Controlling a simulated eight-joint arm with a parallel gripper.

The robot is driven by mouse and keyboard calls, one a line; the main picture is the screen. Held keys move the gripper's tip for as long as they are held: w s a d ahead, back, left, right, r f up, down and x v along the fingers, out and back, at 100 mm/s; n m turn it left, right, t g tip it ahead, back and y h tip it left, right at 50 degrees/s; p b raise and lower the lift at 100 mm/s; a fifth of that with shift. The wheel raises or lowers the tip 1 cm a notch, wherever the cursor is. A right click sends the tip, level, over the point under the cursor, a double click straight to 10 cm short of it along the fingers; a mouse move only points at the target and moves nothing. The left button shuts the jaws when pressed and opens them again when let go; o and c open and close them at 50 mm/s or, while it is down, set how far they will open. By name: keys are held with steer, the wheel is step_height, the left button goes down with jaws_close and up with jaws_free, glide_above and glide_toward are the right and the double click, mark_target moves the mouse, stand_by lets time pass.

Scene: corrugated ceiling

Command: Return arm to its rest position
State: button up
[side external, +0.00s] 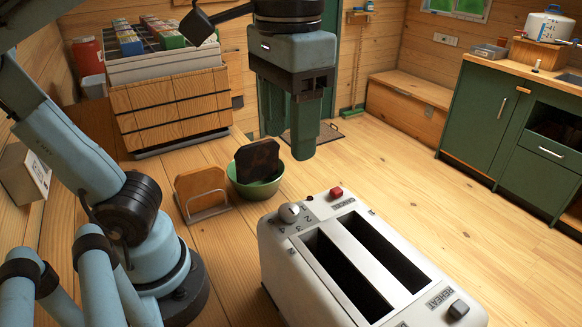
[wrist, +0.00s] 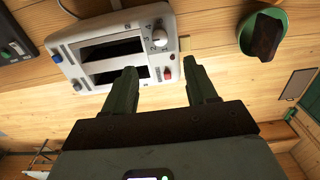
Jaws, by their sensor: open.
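My gripper (side external: 305,125) hangs above and behind the toaster in the side external view, with its green fingers pointing down. In the wrist view the fingers of my gripper (wrist: 163,88) stand apart with nothing between them. The white toaster (side external: 279,247) has two long slots that look dark and empty. It also shows in the wrist view (wrist: 70,50). A dark brown slice of toast (side external: 258,160) leans in a green bowl (side external: 262,188). In the wrist view the slice (wrist: 267,36) lies in the bowl (wrist: 247,42) at the upper right.
A wire rack (side external: 206,213) holding a light brown slice (side external: 201,188) stands left of the bowl. A wooden crate unit (side external: 168,105) with a white tray of packets is at the back left. A green cabinet (side external: 487,115) stands right. The floor between is clear.

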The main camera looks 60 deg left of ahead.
steer(key=shift+r, duration=0.35)
steer(key=w+f+t, duration=0.1)
steer(key=w+f, duration=0.1)
steer(key=w+a+f+t, duration=0.1)
steer(key=w+f, duration=0.1)
steer(key=w+a+f+n+t+h, duration=0.1)
steer(key=w+f, duration=0.1)
steer(key=shift+w+t, duration=0.3)
steer(key=shift+w, duration=0.1)
steer(key=w+a+f+n+t, duration=0.1)
steer(key=w+a+f+t, duration=0.4)
step_height(320, 180, down, 6)
steer(key=s+a+m+g+y, duration=0.1)
steer(key=s+a+m, duration=0.1)
steer(key=shift+s+a+r, duration=0.25)
steer(key=shift+s+a, duration=0.15)
